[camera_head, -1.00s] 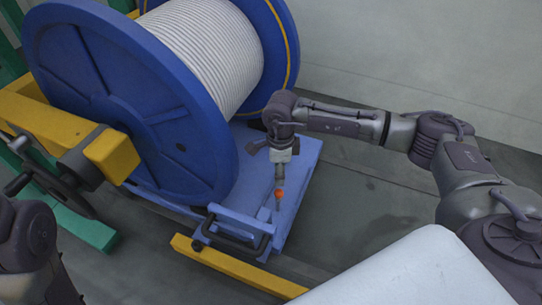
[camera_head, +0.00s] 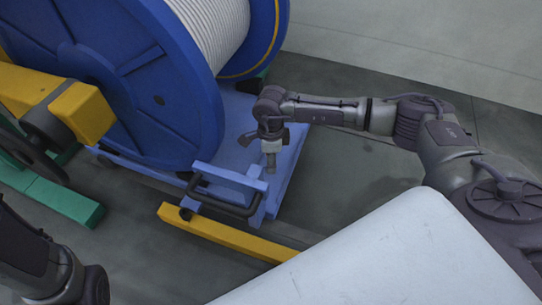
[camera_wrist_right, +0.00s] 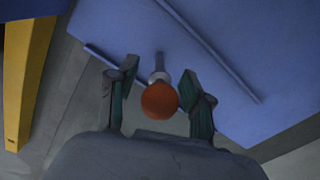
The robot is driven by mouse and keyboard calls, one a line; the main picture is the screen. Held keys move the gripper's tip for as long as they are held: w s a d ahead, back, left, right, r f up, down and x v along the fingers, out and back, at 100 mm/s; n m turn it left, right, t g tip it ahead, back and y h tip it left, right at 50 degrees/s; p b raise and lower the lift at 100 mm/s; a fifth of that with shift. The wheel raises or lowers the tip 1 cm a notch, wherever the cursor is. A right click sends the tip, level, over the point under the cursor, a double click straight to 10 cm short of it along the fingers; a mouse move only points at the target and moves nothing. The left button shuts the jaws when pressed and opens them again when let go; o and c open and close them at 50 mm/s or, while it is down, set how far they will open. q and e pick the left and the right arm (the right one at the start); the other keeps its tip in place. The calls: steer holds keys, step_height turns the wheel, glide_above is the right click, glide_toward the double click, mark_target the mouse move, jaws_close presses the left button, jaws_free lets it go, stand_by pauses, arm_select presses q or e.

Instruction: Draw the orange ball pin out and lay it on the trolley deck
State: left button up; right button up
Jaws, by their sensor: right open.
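The orange ball pin (camera_wrist_right: 160,99) shows in the right wrist view, its ball end toward me and its pale shank running to the blue trolley deck (camera_wrist_right: 215,30). My right gripper (camera_wrist_right: 159,80) is open, with one finger on each side of the ball and visible gaps between. In the head view my right gripper (camera_head: 271,163) points down over the blue trolley deck (camera_head: 290,168), and the orange ball is not visible there. Only part of my left arm shows at the lower left; its gripper is out of view.
A large blue reel (camera_head: 130,80) wound with pale cable stands on the trolley, left of my right gripper. A dark handle (camera_head: 222,204) sits at the deck's near edge. A yellow bar (camera_head: 225,236) lies in front. A white surface (camera_head: 400,260) fills the lower right.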

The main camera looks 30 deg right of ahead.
jaws_close()
stand_by(0.3)
steer(key=shift+w+d, duration=0.1)
steer(key=shift+w+d+f+g+y+b, duration=0.35)
steer(key=shift+w+d+g+y+b, duration=0.35)
steer(key=shift+b, duration=0.3)
steer(key=shift+w+d+f+g+y+b, duration=0.1)
steer(key=shift+w+d+g+y+b, duration=0.15)
steer(key=shift+d+g+y+b, duration=0.4)
steer(key=shift+w+d+f+g+y+b, duration=0.15)
steer(key=shift+w+y+b, duration=0.15)
steer(key=shift+b, duration=0.65)
steer(key=shift+r, duration=0.1)
jaws_free()
